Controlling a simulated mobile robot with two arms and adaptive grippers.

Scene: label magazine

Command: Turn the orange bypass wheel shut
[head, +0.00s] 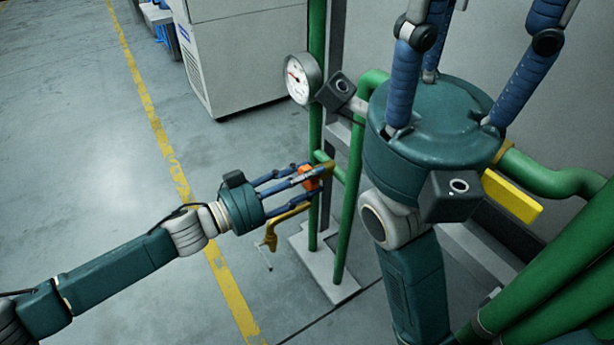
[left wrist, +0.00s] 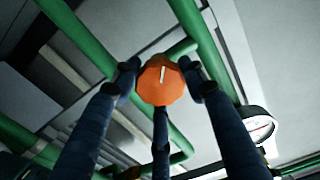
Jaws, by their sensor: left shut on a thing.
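The orange bypass wheel (head: 311,181) sits on a brass pipe fitting beside the green pipes in the head view. In the left wrist view the wheel (left wrist: 161,82) is faceted, with a short white mark on its face. My left gripper (head: 308,178) is shut on the wheel, its blue fingers around the rim; the fingers also show in the left wrist view (left wrist: 161,85). My right gripper (head: 455,30) is large in the head view, with its blue fingers spread upward and nothing seen between them; its fingertips are cut off by the top edge.
A round pressure gauge (head: 299,78) is above the wheel. A brass tap (head: 270,238) hangs below it. Green pipes (head: 349,185) rise from a pale base plate (head: 325,272). A yellow handle (head: 512,196) is at the right. Open floor lies to the left.

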